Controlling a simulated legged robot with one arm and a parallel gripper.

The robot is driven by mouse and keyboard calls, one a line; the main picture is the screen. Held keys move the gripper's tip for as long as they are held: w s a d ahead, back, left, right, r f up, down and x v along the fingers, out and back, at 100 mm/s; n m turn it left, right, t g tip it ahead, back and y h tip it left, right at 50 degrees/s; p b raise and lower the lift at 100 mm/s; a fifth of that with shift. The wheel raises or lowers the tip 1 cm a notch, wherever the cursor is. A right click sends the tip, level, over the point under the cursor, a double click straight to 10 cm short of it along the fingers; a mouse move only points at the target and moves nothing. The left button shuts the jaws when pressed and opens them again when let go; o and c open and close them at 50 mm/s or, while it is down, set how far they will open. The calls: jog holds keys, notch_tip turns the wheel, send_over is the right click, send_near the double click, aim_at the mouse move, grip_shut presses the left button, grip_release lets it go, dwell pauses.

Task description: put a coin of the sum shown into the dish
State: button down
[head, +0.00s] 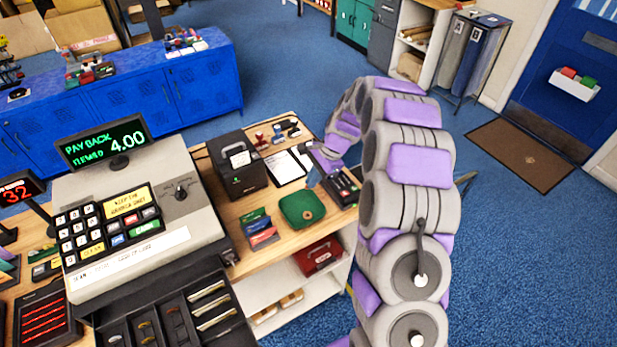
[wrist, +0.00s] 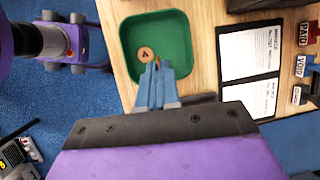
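The register display (head: 103,142) shows green text with the sum 4.00. A green square dish (head: 291,219) sits on the wooden counter right of the register. The dish also shows in the wrist view (wrist: 128,81). A small round copper-brown coin (wrist: 146,54) lies in the dish, and a mark like a 4 shows on its face. It shows as a small brown spot in the head view (head: 308,213). My gripper (wrist: 156,66) is over the dish, its blue fingertips close beside the coin. The fingers look slightly apart, with a narrow gap; I see nothing clearly held.
The open cash drawer (head: 165,322) has several compartments below the register. A black printer (head: 237,163) stands behind the dish. Black-framed cards (wrist: 250,48) and several stamps (wrist: 303,65) lie beside the dish. Coloured packets (head: 258,228) lie left of it. Blue floor is open at right.

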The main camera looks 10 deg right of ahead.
jog(key=b+x, duration=0.2)
jog(key=x, duration=0.2)
jog(key=c, duration=1.3)
grip_release()
jog(key=shift+d, duration=0.8)
jog(key=shift+a, duration=0.4)
jog(key=shift+r, duration=0.5)
jog(key=v, duration=0.5)
jog(key=p+v, duration=0.1)
jog(key=v, duration=0.5)
jog(key=p+v, duration=0.1)
jog(key=v, duration=0.4)
jog(key=shift+d, duration=0.45)
jog(key=shift+d, duration=0.2)
